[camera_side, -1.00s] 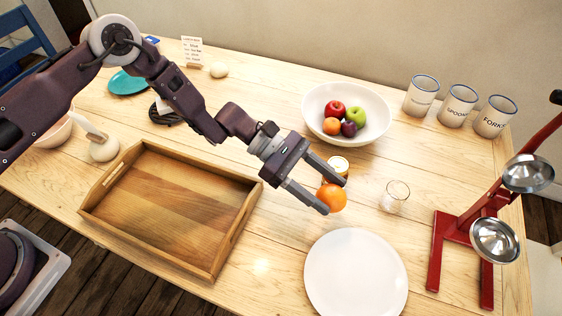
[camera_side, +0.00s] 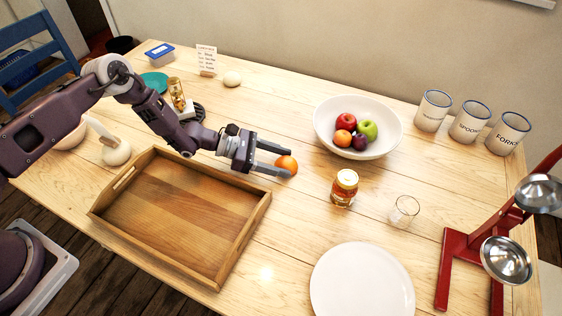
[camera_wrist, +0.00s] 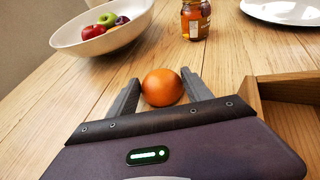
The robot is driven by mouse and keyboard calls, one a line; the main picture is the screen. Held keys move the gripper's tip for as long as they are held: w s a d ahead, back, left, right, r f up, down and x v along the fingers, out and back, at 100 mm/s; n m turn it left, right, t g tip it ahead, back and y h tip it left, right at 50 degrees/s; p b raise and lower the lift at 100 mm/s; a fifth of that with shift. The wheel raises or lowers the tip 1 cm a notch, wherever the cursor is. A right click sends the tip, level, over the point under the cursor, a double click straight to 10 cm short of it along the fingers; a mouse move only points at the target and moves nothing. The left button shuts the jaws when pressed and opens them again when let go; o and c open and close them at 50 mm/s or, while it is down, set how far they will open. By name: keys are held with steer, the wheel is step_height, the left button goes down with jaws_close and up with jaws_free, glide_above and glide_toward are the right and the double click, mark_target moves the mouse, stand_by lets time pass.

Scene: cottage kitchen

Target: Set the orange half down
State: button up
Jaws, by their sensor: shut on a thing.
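My gripper (camera_side: 288,162) is shut on the orange half (camera_side: 287,166), which looks round and orange from these sides. It sits between the fingertips, low over the bare table (camera_side: 262,215), between the wooden tray and the white bowl. I cannot tell whether it touches the wood. In the wrist view the orange half (camera_wrist: 162,87) shows between both fingers, its rounded skin facing me; any cut face is hidden.
The wooden tray (camera_side: 240,243) is left of the gripper. The white fruit bowl (camera_side: 385,147) is behind to the right. A honey jar (camera_side: 344,188), a glass (camera_side: 404,211), a white plate (camera_side: 362,284) and a red juicer (camera_side: 458,255) stand further right.

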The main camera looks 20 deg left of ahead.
steer(key=shift+f, duration=0.25)
steer(key=o, duration=0.8)
steer(key=shift+o, duration=0.2)
